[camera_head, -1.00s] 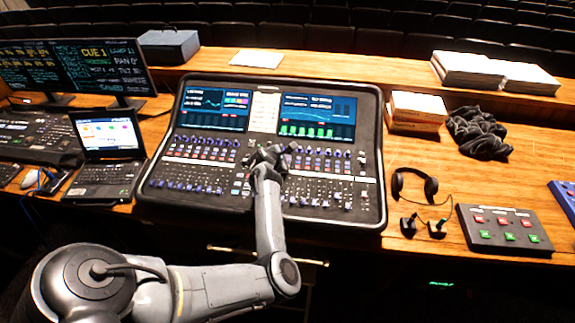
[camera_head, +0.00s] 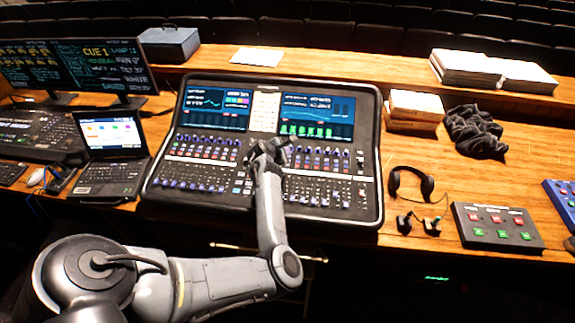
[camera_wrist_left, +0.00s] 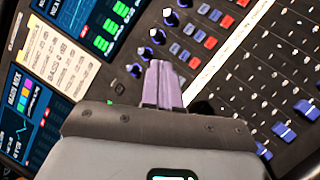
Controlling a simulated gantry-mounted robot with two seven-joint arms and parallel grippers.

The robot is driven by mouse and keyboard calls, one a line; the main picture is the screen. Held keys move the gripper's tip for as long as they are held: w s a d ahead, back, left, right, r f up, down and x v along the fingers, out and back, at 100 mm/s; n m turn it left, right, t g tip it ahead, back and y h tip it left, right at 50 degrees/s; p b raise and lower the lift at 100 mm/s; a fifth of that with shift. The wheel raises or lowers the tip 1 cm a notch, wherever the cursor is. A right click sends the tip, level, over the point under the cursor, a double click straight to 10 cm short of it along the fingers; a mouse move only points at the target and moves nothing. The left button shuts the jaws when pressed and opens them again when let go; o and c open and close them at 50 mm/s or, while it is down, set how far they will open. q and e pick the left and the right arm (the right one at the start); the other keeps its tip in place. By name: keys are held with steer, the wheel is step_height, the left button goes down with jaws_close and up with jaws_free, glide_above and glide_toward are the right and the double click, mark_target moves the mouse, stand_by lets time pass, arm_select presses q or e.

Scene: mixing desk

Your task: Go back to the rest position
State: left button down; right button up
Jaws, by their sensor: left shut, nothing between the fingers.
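My left gripper (camera_head: 270,150) is over the middle of the mixing desk (camera_head: 375,150), between its left and right banks of controls. In the left wrist view its fingers (camera_wrist_left: 162,85) are together with nothing between them, close to a row of dark knobs. I cannot tell whether the fingertips touch the panel. My left arm reaches in from the lower left of the head view. My right gripper is not in view.
A laptop (camera_head: 108,140) and two monitors (camera_head: 75,70) stand on the left. Headphones (camera_head: 410,182), a button box (camera_head: 497,226), a dark cloth (camera_head: 475,132) and stacked boxes (camera_head: 416,108) lie on the right. Papers (camera_head: 490,70) lie on the rear ledge.

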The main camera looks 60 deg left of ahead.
arm_select(q)
steer(key=s+d+r+m+g, duration=0.1)
steer(key=s+d+r+m, duration=0.5)
steer(key=m, duration=0.8)
steer(key=s+d+f+m+g+h, duration=0.1)
steer(key=s+d+f+m+h, duration=0.1)
steer(key=s+d+m, duration=0.75)
steer(key=s+d+f+m+g+h, duration=0.1)
steer(key=s+d+f+m+g, duration=0.2)
steer(key=d, duration=1.1)
steer(key=s+d+f+m+h, duration=0.2)
steer(key=s+d+m, duration=0.55)
steer(key=d, duration=0.45)
step_height(320, 180, up, 19)
steer(key=p, duration=1.9)
steer(key=shift+s+f, duration=0.2)
steer(key=shift+s, duration=0.05)
